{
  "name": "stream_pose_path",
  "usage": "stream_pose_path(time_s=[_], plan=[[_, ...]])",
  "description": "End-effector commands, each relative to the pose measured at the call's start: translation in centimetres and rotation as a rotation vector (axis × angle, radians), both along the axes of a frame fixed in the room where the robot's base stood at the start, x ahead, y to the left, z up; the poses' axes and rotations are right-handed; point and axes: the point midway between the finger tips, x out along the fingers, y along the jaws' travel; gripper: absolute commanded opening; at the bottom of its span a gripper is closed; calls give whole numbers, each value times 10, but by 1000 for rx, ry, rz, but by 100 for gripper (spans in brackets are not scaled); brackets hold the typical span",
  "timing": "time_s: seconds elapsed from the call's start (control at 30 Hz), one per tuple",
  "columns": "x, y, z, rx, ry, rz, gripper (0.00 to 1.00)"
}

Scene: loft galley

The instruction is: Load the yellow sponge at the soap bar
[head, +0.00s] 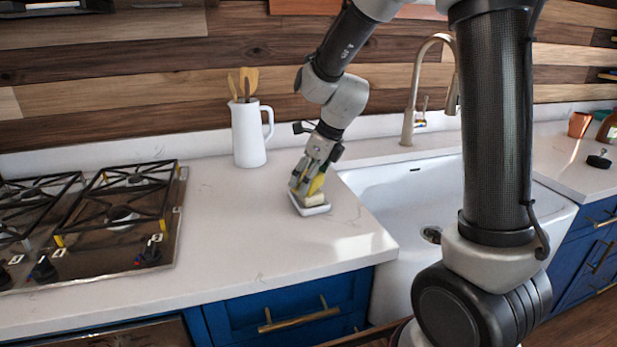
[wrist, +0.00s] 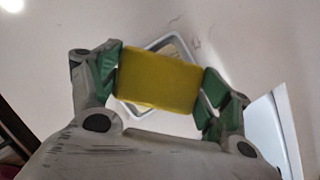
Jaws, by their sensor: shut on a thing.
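My gripper (head: 307,184) is shut on a yellow sponge (head: 316,184), gripped by its two ends. The sponge fills the gap between the green finger pads in the wrist view (wrist: 158,80). Right below it is a pale cream soap bar (head: 315,199) in a small white dish (head: 312,210) on the counter. In the wrist view the sponge hides most of the soap bar, and the rim of the dish (wrist: 150,45) shows around it. I cannot tell whether the sponge touches the soap bar.
A white pitcher (head: 249,134) with wooden utensils stands behind and left of the dish. A gas cooktop (head: 120,225) is at the left. A white sink (head: 400,200) with a tall faucet (head: 410,110) is at the right. The counter in front of the dish is clear.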

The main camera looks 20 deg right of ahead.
Motion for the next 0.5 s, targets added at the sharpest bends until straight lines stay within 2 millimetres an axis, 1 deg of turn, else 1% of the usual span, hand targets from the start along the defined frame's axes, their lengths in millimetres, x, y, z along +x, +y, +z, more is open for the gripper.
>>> stream_pose_path(time_s=[0.17,0.27,0.5], plan=[[-1,0,0,-1,4,0,59],[-1,0,6,-1,2,0,59],[0,0,28,0,1,0,59]])
